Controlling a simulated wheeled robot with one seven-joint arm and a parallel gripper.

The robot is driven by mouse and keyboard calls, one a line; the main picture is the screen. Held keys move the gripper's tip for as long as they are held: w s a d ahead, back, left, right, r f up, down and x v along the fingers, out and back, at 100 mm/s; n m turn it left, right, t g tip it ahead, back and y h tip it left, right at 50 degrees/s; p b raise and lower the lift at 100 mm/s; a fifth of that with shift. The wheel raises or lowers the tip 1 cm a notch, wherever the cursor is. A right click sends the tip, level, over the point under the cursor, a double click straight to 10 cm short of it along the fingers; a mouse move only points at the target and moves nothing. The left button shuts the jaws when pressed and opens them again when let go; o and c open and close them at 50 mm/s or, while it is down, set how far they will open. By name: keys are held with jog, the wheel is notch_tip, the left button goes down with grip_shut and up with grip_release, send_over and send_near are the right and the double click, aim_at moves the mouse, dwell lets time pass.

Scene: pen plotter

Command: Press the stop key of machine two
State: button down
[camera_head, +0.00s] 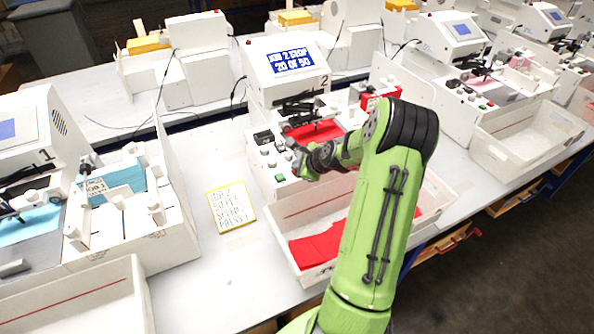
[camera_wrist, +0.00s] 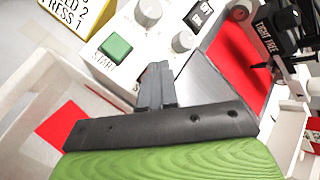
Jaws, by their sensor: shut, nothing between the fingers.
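Machine two (camera_head: 287,72) stands at the middle of the head view, a white unit marked 2. Its lit screen (camera_head: 292,61) reads "JOB 2 STOP" and "20 OF 50". Its front panel carries knobs and a green START key (camera_wrist: 115,47), which also shows in the head view (camera_head: 279,178). My gripper (camera_head: 298,160) is over this panel, shut and empty. In the wrist view its fingers (camera_wrist: 157,72) point at the panel just right of the START key. I cannot make out the stop key; the fingers cover part of the panel there. Contact cannot be told.
A white tray (camera_head: 281,218) with red sheets (camera_head: 318,248) sits in front of machine two. A yellow-edged note card (camera_head: 231,207) lies left of it on the table. Machine one (camera_head: 38,135) stands at left, more machines at right. A red sheet lies under machine two's pen mechanism.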

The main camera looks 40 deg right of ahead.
jog(key=shift+r, duration=0.1)
jog(key=shift+r+p, duration=0.75)
notch_tip(320, 180, up, 5)
jog(key=p, duration=0.4)
dwell(0.3)
dwell(0.4)
